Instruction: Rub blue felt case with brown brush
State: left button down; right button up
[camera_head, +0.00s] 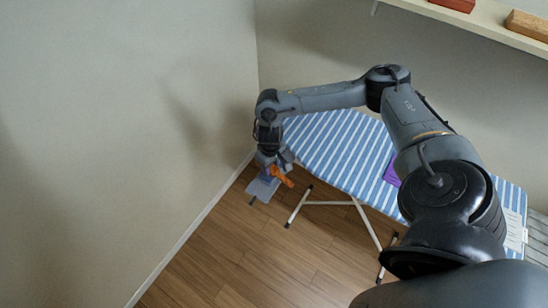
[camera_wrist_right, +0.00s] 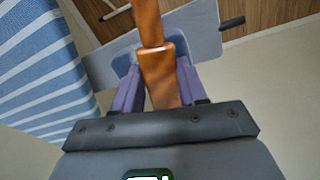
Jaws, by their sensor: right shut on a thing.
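My right gripper (camera_head: 273,167) is shut on the brown brush (camera_head: 282,176), beyond the left end of the striped ironing board. In the wrist view, the brush's orange-brown body (camera_wrist_right: 157,72) lies between the purple-grey fingers (camera_wrist_right: 158,84) and runs on past the top edge. Its bristles are not visible. A flat grey-blue plate (camera_head: 262,189) with a dark peg lies just below the gripper; it also shows behind the brush in the wrist view (camera_wrist_right: 205,32). I cannot tell a blue felt case for certain. Contact between brush and plate is unclear. My left gripper is out of view.
The blue-and-white striped ironing board (camera_head: 335,150) stands against the wall on pale legs. A purple item (camera_head: 391,171) lies on it, partly behind my arm. A wall shelf (camera_head: 480,17) is at top right. The wooden floor (camera_head: 225,240) in front is clear.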

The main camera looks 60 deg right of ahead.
jog(key=shift+a+p, duration=0.3)
jog(key=shift+a, duration=0.1)
jog(key=shift+s+p, duration=0.5)
jog(key=shift+p, duration=0.05)
jog(key=shift+s+d+f, duration=0.1)
jog(key=shift+d+f, duration=0.05)
jog(key=shift+d, duration=0.55)
jog(key=shift+s+d+f, duration=0.15)
jog(key=shift+d, duration=1.15)
jog(key=shift+s+r+p, duration=0.2)
jog(key=shift+s+p, duration=0.1)
jog(key=shift+p, duration=0.55)
jog(key=shift+s+a+p, duration=0.1)
jog(key=shift+s+p, duration=0.2)
jog(key=shift+p, duration=0.1)
jog(key=shift+w+a+r+p, duration=0.1)
jog(key=shift+a+r+p, duration=0.05)
jog(key=shift+a+p, duration=0.7)
jog(key=shift+w+a+p, duration=0.2)
jog(key=shift+a+p, duration=0.55)
jog(key=shift+a, duration=0.4)
